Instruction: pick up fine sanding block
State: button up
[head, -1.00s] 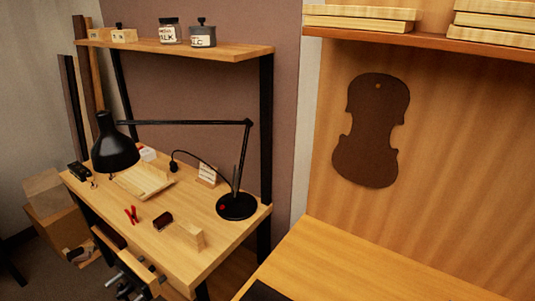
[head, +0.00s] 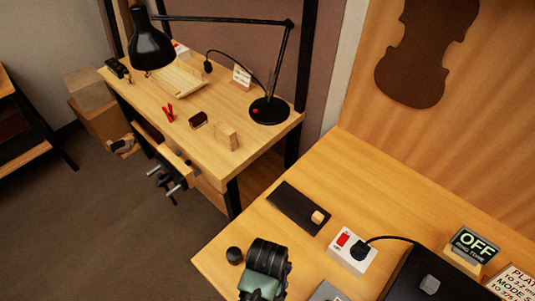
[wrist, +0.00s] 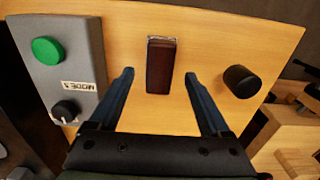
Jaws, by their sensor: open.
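A dark red-brown block with a pale, speckled far end (wrist: 161,68) lies on the near bench in the wrist view. It looks like a sanding block, but I can read no grade on it. My gripper (wrist: 159,75) is open, with one blue finger on each side of the block and a gap to both. I cannot tell how high the fingertips are above the bench. In the head view my arm hides this block. Another small dark red-brown block (head: 198,119) lies on the far bench.
A black cylinder (wrist: 240,82) stands right of my fingers; it also shows in the head view (head: 234,256). A grey control box (wrist: 59,65) with a green button is on the left. A black mat (head: 290,203), a switch box (head: 352,250) and dark equipment occupy the near bench.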

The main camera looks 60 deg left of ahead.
jog(key=shift+f, duration=1.75)
grip_shut()
